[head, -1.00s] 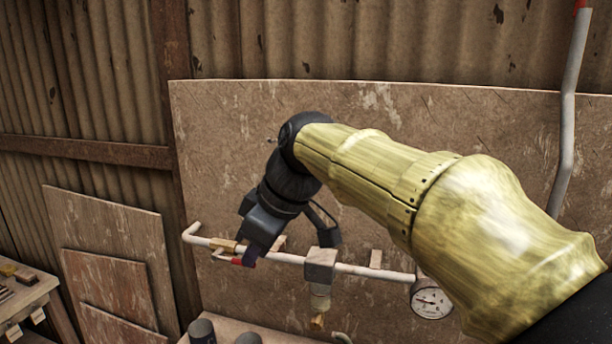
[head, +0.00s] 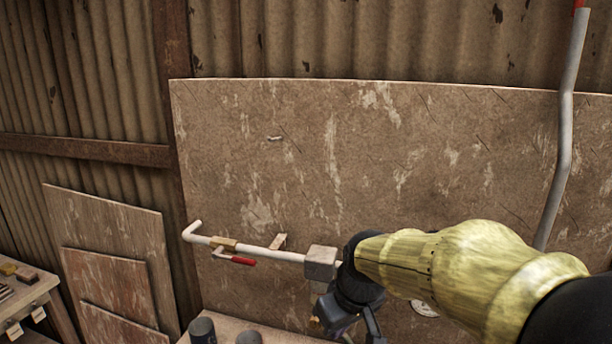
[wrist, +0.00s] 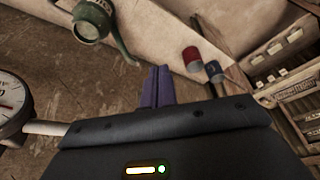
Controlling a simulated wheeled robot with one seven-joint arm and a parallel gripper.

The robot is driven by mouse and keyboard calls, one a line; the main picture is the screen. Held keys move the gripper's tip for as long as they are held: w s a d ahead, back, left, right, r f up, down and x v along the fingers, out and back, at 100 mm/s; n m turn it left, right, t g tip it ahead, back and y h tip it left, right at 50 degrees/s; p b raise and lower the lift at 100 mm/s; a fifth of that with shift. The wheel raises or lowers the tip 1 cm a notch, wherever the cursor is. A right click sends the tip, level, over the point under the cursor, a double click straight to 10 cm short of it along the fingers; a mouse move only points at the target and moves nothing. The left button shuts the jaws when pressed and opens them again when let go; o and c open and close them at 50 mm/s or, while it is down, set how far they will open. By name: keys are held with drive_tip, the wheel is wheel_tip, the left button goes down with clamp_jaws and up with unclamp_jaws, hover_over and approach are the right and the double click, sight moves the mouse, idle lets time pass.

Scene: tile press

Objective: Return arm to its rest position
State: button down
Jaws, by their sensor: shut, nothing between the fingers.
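My arm reaches in from the lower right of the head view, in front of the brown backboard (head: 250,160). Its dark wrist hangs at the bottom centre, and the fingers cannot be made out there. In the wrist view my gripper (wrist: 158,88) shows two purple fingers side by side, shut with nothing between them. They touch nothing that I can see.
A white pipe (head: 285,254) with a red-handled valve (head: 242,261) runs along the backboard. A gauge (wrist: 12,102) is beside my wrist, and a green fitting (wrist: 92,20) is ahead. Dark cylinders (head: 202,330) stand lower left.

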drive_tip(key=s+d+f+m+h, duration=0.1)
drive_tip(key=s+d+f+m, duration=0.4)
drive_tip(key=s+d+f, duration=0.4)
wheel_tip(320, 180, down, 2)
drive_tip(key=shift+d+f+m+h, duration=0.2)
drive_tip(key=shift+d+m+h, duration=0.05)
drive_tip(key=shift+m+h, duration=0.15)
drive_tip(key=shift+w, duration=0.1)
drive_tip(key=shift+s+a, duration=0.15)
drive_tip(key=shift+s, duration=0.05)
